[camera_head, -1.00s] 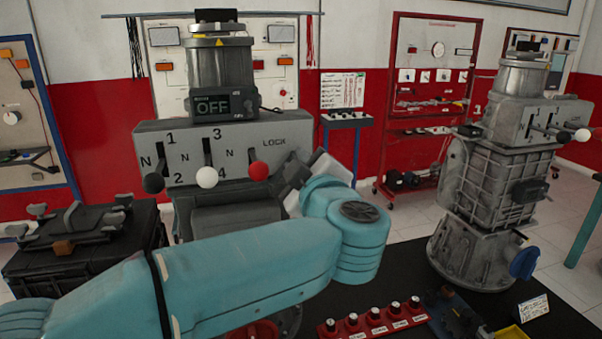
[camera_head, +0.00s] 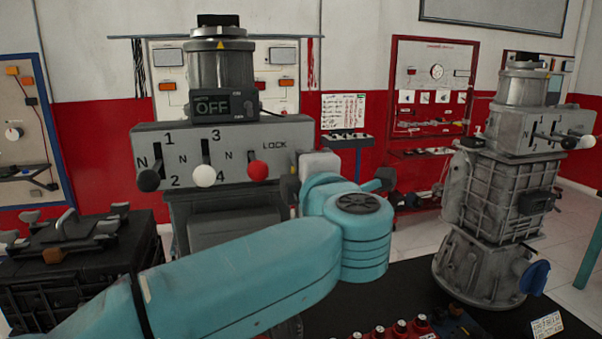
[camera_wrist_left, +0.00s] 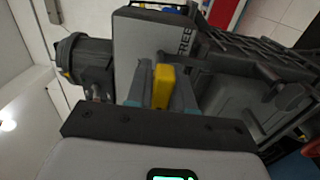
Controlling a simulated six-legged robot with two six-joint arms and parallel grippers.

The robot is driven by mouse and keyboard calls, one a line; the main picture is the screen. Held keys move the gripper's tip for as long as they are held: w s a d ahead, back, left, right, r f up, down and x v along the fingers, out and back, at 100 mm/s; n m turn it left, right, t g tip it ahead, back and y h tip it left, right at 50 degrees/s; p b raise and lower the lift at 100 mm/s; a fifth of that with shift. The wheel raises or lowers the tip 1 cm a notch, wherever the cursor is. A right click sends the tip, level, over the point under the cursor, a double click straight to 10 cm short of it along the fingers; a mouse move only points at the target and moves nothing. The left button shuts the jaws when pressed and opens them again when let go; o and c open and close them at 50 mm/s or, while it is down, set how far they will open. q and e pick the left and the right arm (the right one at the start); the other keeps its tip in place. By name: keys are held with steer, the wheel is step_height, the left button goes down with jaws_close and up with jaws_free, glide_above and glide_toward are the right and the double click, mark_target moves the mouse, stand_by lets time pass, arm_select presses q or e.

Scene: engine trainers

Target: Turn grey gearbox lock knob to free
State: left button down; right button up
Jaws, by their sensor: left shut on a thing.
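The grey gearbox (camera_head: 222,144) stands at centre left in the head view, with N, numbers and LOCK on its face. Black (camera_head: 149,180), white (camera_head: 204,176) and red (camera_head: 257,170) ball levers stick out of it. My teal left arm reaches its right end; the gripper fingers are hidden there by the arm. In the left wrist view, the left gripper (camera_wrist_left: 160,100) is shut on the lock knob, whose yellow part (camera_wrist_left: 163,82) shows between the fingers. The word FREE (camera_wrist_left: 184,40) is on the box face beside it. The knob's exact angle is hard to tell. My right gripper is not in view.
A second gearbox (camera_head: 497,215) with a blue knob (camera_head: 535,278) stands at the right. A black case (camera_head: 85,265) is at the left. Several red switch boxes (camera_head: 395,330) lie low in front. A red board (camera_head: 433,85) stands behind.

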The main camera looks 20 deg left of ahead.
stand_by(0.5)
arm_select(q)
steer(key=c, duration=1.1)
jaws_free()
steer(key=shift+s+d, duration=0.15)
steer(key=shift+s, duration=0.05)
steer(key=b+v, duration=0.2)
steer(key=v, duration=1.3)
steer(key=shift+s+d+b, duration=0.2)
steer(key=shift+s+b, duration=0.15)
steer(key=shift+s+d, duration=0.1)
